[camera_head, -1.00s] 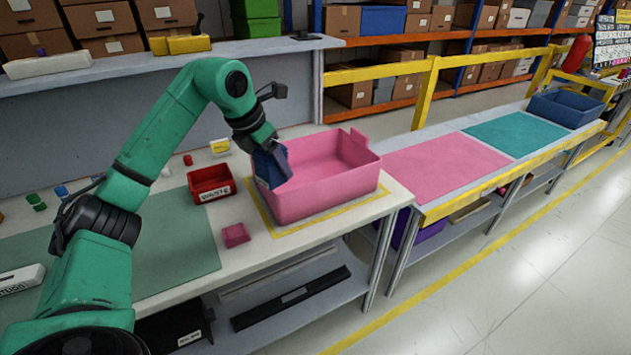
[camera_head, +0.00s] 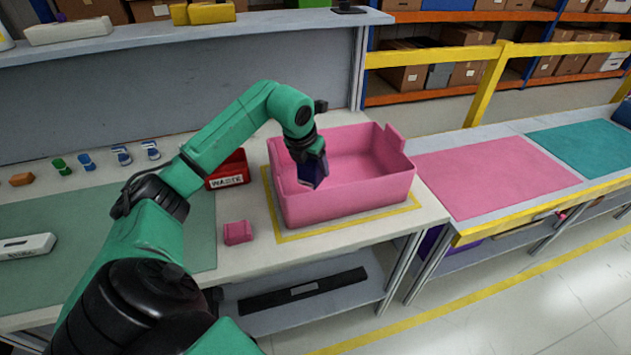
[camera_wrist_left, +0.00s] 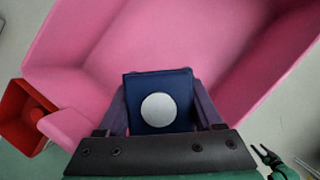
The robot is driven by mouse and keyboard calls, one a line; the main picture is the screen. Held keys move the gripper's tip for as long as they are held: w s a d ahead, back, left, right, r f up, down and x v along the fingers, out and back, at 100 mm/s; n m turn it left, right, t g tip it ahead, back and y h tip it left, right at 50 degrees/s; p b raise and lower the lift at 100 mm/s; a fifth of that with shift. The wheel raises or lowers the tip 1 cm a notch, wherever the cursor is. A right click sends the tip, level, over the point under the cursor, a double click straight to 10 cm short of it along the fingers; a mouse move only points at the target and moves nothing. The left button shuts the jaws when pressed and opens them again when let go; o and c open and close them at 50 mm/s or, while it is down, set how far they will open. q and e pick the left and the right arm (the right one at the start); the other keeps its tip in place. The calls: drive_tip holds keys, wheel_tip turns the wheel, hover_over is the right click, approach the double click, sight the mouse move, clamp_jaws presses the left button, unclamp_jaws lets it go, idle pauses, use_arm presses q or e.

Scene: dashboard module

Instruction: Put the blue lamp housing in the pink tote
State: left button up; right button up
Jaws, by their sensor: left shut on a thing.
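The pink tote (camera_head: 345,205) stands on the white bench inside a yellow outline, and its inner walls fill much of the left wrist view (camera_wrist_left: 215,45). My left gripper (camera_head: 312,170) is over the left part of the tote's opening. It is shut on the blue lamp housing (camera_head: 315,174). In the left wrist view the housing (camera_wrist_left: 180,84) is a dark blue block with a round pale disc, held between the two fingers. Whether it touches the tote's floor, I cannot tell.
A red waste bin (camera_head: 228,172) stands left of the tote, partly behind my arm. A small pink block (camera_head: 238,232) lies in front of it. Several small parts lie at the back left. A pink mat (camera_head: 490,177) lies on the bench to the right.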

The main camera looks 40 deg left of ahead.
sight(314, 181)
use_arm(q)
wheel_tip(314, 181, down, 3)
drive_tip(key=shift+w+r, duration=0.1)
drive_tip(key=f, duration=0.2)
drive_tip(key=shift+s+f+p, duration=0.2)
drive_tip(key=shift+f+p, duration=0.15)
drive_tip(key=shift+p, duration=0.05)
drive_tip(key=shift+f, duration=0.15)
drive_tip(key=shift+w, duration=0.15)
drive_tip(key=o, duration=1.5)
use_arm(e)
drive_tip(key=shift+w+r, duration=0.5)
drive_tip(key=shift+w, duration=0.35)
drive_tip(key=shift+r, duration=0.1)
